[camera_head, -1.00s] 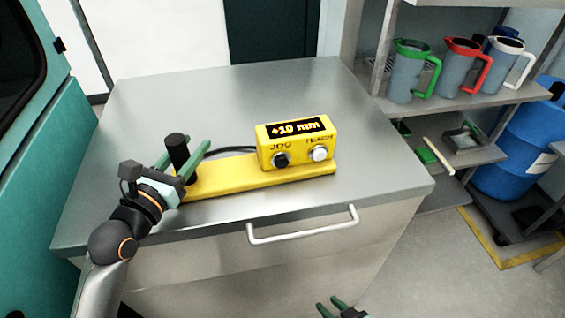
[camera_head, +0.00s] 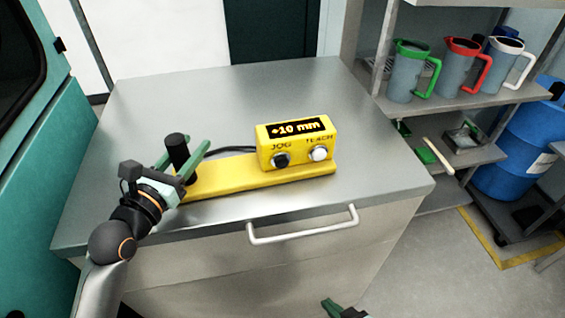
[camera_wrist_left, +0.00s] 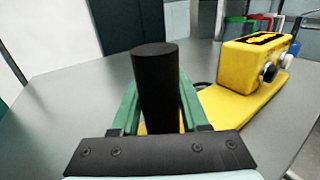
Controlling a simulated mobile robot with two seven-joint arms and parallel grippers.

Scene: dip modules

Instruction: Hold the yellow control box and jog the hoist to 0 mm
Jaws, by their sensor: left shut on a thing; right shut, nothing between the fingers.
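The yellow control box (camera_head: 296,146) sits on a yellow base plate (camera_head: 232,176) on the metal cabinet top. Its display (camera_head: 297,127) reads +10 mm. A black knob (camera_head: 281,160) sits under the JOG label and a white knob (camera_head: 319,154) under the other label. My left gripper (camera_head: 184,160) is shut on the upright black handle (camera_head: 176,151) at the plate's left end. In the left wrist view, the handle (camera_wrist_left: 156,88) stands between the green fingers. My right gripper (camera_head: 332,306) is shut and empty at the bottom edge, in front of the cabinet and away from the box.
The cabinet top (camera_head: 240,95) is otherwise clear, apart from a black cable behind the plate. A drawer handle (camera_head: 303,229) projects from the cabinet front. Shelves with jugs (camera_head: 412,72) and a blue barrel (camera_head: 508,160) stand at the right.

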